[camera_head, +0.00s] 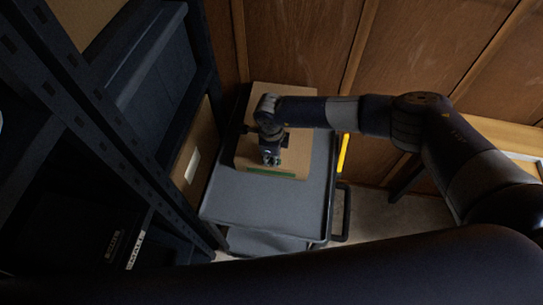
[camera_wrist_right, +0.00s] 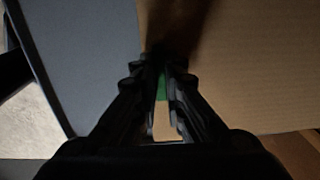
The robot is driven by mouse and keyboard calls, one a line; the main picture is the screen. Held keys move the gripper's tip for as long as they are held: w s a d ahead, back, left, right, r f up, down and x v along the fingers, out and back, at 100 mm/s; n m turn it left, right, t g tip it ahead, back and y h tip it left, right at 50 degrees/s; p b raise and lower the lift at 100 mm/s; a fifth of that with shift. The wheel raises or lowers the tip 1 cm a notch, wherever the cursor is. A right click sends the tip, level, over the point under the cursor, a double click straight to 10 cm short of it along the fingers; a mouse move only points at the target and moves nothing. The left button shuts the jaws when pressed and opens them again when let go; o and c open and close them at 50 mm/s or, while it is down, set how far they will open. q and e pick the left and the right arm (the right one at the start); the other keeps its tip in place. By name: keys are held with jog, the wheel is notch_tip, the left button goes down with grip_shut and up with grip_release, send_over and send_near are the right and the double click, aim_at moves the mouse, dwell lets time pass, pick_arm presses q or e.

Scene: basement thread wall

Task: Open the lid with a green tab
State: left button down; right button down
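A brown cardboard box (camera_head: 292,104) with a lid lies on a grey cart. A green strip, the tab (camera_head: 270,171), runs along its near edge. My right gripper (camera_head: 271,160) points down at the box's near part, just behind the green strip in the head view. In the right wrist view, the fingers (camera_wrist_right: 161,60) are drawn close together over the box (camera_wrist_right: 245,65), and some green (camera_wrist_right: 162,86) shows through the narrow gap between them. I cannot tell whether they touch or hold the tab. The lid looks flat and closed. My left gripper is not in view.
The grey cart (camera_head: 255,202) has bare top in front of the box. A dark metal shelf rack (camera_head: 95,110) with bins stands close on the left. A wooden wall (camera_head: 310,45) is behind. A yellow upright piece (camera_head: 343,153) stands right of the cart.

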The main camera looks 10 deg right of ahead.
jog(key=w+d+r+g+b, duration=0.1)
jog(key=w+r+b, duration=0.1)
jog(key=r, duration=0.7)
jog(key=w+r+g+b, duration=0.1)
jog(key=w+r+b, duration=0.2)
jog(key=r, duration=0.6)
jog(key=shift+w+d+g+y, duration=0.4)
jog(key=shift+w, duration=0.4)
jog(key=c, duration=1.7)
grip_release()
jog(key=r, duration=0.4)
jog(key=w+r, duration=0.1)
jog(key=r, duration=0.3)
jog(key=w+r, duration=0.1)
jog(key=r, duration=0.2)
jog(key=shift+w+d+r, duration=0.1)
jog(key=shift+d+r, duration=0.25)
jog(key=shift+r, duration=0.05)
